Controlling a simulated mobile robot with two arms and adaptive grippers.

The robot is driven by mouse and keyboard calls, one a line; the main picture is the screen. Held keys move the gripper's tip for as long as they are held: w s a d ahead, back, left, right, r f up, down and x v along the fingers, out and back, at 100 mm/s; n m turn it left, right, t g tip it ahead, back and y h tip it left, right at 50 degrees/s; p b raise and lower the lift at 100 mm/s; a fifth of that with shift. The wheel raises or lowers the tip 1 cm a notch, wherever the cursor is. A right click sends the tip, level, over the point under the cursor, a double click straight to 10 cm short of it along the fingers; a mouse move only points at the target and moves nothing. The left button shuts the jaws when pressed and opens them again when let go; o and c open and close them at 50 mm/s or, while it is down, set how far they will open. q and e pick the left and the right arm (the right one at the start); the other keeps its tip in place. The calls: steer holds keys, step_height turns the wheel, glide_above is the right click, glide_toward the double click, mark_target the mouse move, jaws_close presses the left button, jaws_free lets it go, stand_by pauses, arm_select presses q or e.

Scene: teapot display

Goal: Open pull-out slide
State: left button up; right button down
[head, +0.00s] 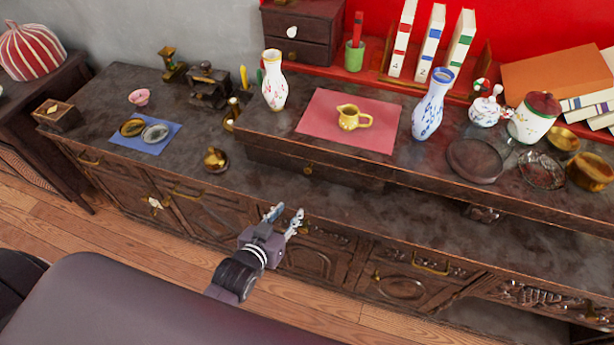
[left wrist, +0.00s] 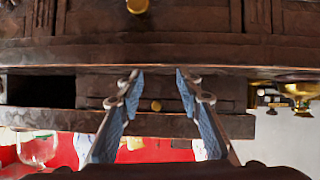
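The pull-out slide seems to be the dark wooden drawer front (head: 345,179) under the raised shelf, with a small brass knob (head: 308,170); it looks shut. My left gripper (head: 285,212) is open and empty, in front of and lower in the picture than that knob. In the left wrist view, which looks upside down, my left gripper (left wrist: 155,76) has its two fingers spread, and the brass knob (left wrist: 155,106) shows in the gap between them, apart from both. The drawer front (left wrist: 220,92) lies behind the fingers. My right gripper is not in view.
On the raised shelf, a red mat (head: 320,122) carries a gold pitcher (head: 348,118) between a floral vase (head: 274,82) and a blue-patterned vase (head: 431,108). A small brass pot (head: 215,160) stands left of the drawer. The counter (head: 245,188) before the drawer is clear.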

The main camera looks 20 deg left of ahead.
mark_target(307, 172)
arm_select(q)
steer(key=shift+w+a+r+t, duration=0.15)
steer(key=shift+w+r+t, duration=0.05)
steer(key=shift+w+t, duration=0.25)
steer(key=shift+w+d+r+t, duration=0.2)
steer(key=shift+w+r+t, duration=0.25)
steer(key=shift+t, duration=0.1)
steer(key=w+r+t, duration=0.1)
steer(key=w, duration=0.2)
steer(key=w+d+r+t, duration=0.1)
steer(key=w, duration=0.1)
steer(key=w+r+t, duration=0.1)
steer(key=w, duration=0.2)
steer(key=shift+w+d+n+p, duration=0.2)
steer(key=shift+w+n+p, duration=0.15)
steer(key=shift+n, duration=0.05)
steer(key=shift+c, duration=0.6)
jaws_close()
